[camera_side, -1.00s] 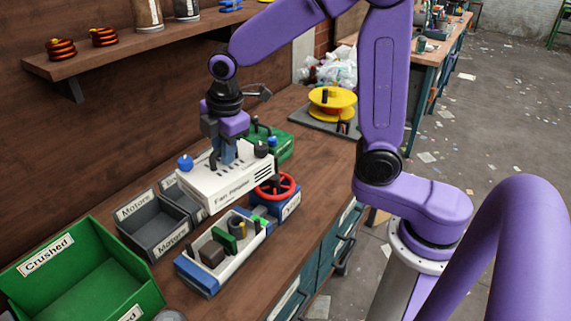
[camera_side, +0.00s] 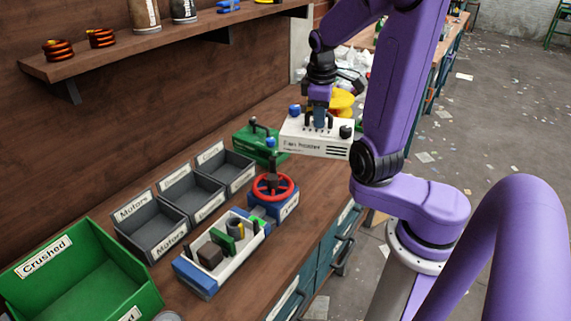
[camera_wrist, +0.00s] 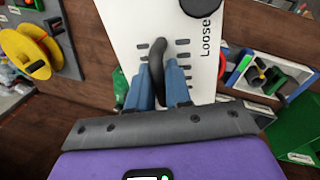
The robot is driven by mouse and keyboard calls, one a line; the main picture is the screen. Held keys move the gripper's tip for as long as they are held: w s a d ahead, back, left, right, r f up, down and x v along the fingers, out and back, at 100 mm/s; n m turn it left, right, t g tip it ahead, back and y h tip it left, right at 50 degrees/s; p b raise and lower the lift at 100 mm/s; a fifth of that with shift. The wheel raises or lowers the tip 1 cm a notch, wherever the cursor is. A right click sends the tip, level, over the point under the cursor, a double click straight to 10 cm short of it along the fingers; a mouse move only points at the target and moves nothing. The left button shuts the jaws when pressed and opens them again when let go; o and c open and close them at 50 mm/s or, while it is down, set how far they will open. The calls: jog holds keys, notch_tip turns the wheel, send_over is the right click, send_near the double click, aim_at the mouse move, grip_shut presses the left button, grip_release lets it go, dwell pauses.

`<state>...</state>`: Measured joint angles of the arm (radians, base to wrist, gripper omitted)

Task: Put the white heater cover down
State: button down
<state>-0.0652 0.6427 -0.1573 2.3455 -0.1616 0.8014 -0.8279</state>
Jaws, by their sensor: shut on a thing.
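The white heater cover (camera_side: 313,146) has lettering and slots on its front, a blue knob and a black knob. My gripper (camera_side: 321,122) is shut on the cover's dark handle and holds the cover up over the right part of the bench, near the bench's front edge. In the wrist view the cover (camera_wrist: 127,25) lies beyond my gripper (camera_wrist: 166,82), with blue fingers on both sides of the dark handle. The open heater base (camera_side: 262,228), white and blue with parts inside, stands on the bench at the front. The cover's underside is hidden.
A red handwheel on a blue block (camera_side: 272,187) stands behind the base. A green box (camera_side: 255,141) is left of the cover. Grey bins (camera_side: 152,228) and a green Crushed bin (camera_side: 95,290) stand left. A yellow spool (camera_wrist: 30,48) is close by.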

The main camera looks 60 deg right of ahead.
jog(key=s+d+m, duration=0.1)
jog(key=s, duration=0.1)
jog(key=s+d+m, duration=0.1)
jog(key=s, duration=0.2)
jog(key=s+d+m, duration=0.2)
jog(key=shift+s+f+g, duration=0.15)
jog(key=shift+s+g, duration=0.2)
jog(key=shift+g, duration=0.05)
notch_tip(320, 180, down, 8)
jog(key=shift+w+d+f, duration=1.35)
jog(key=shift+w+f, duration=0.6)
jog(key=shift+f, duration=0.25)
jog(key=shift+w+d+f, duration=1.3)
jog(key=shift+w+f, duration=0.7)
jog(key=shift+f, duration=0.2)
jog(key=shift+w+d+f, duration=1.35)
jog(key=shift+w+f, duration=0.6)
jog(key=shift+f, duration=0.25)
jog(key=shift+f, duration=0.15)
jog(key=c, duration=1.1)
grip_release()
jog(key=shift+o, duration=0.2)
